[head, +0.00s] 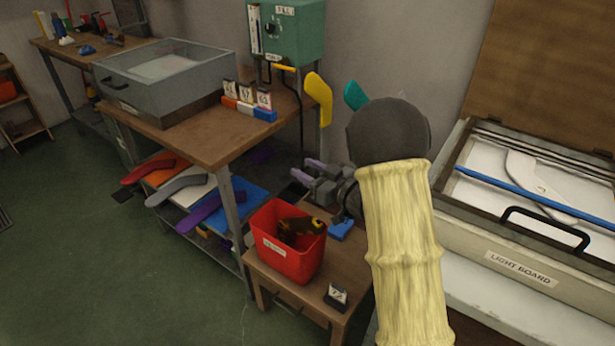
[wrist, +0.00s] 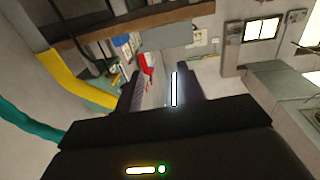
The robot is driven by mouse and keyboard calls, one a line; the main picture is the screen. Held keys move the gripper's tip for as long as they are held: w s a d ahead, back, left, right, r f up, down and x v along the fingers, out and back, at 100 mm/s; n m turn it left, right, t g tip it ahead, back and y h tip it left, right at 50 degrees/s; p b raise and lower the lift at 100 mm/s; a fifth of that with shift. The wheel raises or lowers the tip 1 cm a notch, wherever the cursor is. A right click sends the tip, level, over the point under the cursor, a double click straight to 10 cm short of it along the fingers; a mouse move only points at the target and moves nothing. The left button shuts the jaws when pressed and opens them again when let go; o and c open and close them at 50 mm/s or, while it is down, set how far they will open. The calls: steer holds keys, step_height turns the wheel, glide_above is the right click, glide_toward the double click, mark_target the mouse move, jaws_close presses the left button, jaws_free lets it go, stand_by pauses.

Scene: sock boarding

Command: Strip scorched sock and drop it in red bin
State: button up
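The red bin (head: 283,262) stands on a low wooden stand below my gripper. A dark brown sock with yellow patches (head: 298,229), which looks scorched, lies in the bin with part of it over the rim. My gripper (head: 305,168) is above and slightly right of the bin, its purple-tipped fingers pointing left. In the wrist view its fingers (wrist: 162,92) are apart with nothing between them. A yellow sock form (head: 318,97) and a teal one (head: 355,95) stand upright behind my gripper; their lower parts are hidden.
A workbench (head: 205,135) with a grey box (head: 165,72) and numbered tags is at left. Orange, grey and purple sock forms (head: 200,212) lie on its lower shelf. A light board case (head: 520,268) is at right. A small tag (head: 337,296) sits beside the bin. The floor at left is clear.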

step_height(320, 180, up, 6)
steer(key=p, duration=0.1)
steer(key=shift+r, duration=0.15)
stand_by(0.9)
